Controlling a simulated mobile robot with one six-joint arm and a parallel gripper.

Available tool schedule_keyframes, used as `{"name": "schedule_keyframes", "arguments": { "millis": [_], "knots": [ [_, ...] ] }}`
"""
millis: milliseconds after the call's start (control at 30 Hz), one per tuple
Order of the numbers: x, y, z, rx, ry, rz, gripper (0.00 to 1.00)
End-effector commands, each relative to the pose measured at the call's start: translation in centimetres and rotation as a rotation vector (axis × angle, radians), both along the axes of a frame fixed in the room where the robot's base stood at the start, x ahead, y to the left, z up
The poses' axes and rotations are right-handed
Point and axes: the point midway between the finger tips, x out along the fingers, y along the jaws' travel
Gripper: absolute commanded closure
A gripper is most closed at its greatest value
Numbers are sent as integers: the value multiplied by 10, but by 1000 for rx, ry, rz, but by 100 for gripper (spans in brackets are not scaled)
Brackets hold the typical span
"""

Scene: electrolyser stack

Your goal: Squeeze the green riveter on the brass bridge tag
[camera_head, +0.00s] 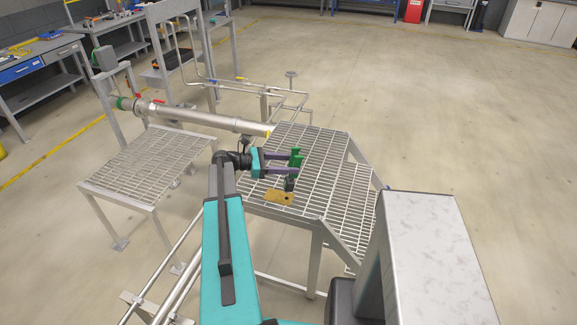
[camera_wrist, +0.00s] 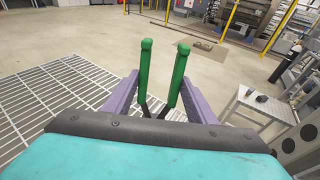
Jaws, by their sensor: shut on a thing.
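The green riveter (camera_head: 295,158) is between the purple fingers of my gripper (camera_head: 291,162), above the grated platform. In the wrist view its two green handles (camera_wrist: 163,70) spread apart in a V between my purple fingers (camera_wrist: 158,92), which are shut on them. Its dark head points down toward the brass bridge tag (camera_head: 278,197), a small flat yellowish plate by the grating's near left edge. I cannot tell whether the riveter touches the tag. The tag does not show in the wrist view.
The grated platform (camera_head: 325,165) stands on metal legs, with a lower step at its right. A second grated platform (camera_head: 150,165) stands at left. A silver pipe (camera_head: 205,119) and thin tubing run behind. Open floor lies beyond.

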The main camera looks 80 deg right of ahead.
Motion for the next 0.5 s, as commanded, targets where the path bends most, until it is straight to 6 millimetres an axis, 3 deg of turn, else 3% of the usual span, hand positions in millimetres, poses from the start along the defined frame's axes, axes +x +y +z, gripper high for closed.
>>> {"name": "schedule_keyframes", "arguments": {
  "millis": [500],
  "knots": [
    [0, 0, 29, 0, 2, 0, 63]
  ]
}}
